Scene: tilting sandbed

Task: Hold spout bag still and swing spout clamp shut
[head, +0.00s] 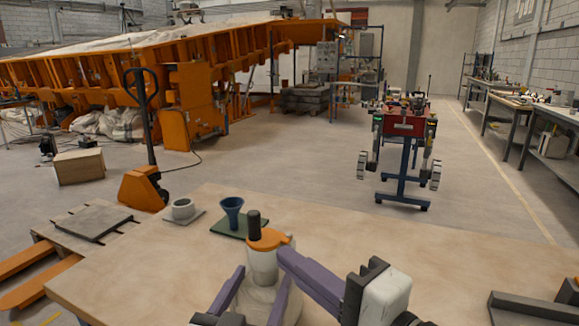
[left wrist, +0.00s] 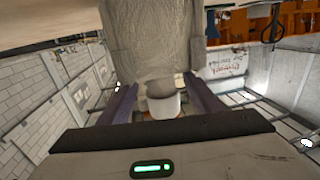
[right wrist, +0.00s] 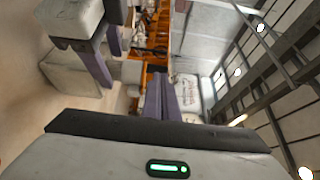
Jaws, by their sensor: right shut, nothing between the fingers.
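The spout bag (head: 268,302) stands on the table, its pale neck upright. The orange spout clamp (head: 266,241) sits around the top of the neck, with a dark upright piece (head: 254,219) above it. I cannot tell whether the clamp is open or shut. My left gripper (head: 264,277) has its purple fingers on both sides of the bag, which also fills the gap in the left wrist view (left wrist: 152,50). My right gripper (head: 285,253) is shut and empty, its tips close to the right side of the clamp. Whether they touch is unclear. Its fingers lie together in the right wrist view (right wrist: 165,97).
A blue funnel (head: 232,212) stands on a green mat (head: 224,229); a pale cup (head: 183,208) stands to its left. The table (head: 420,270) is bare on the right, with a dark tray-like object (head: 530,308) at its edge. A pallet jack (head: 143,188) stands beyond.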

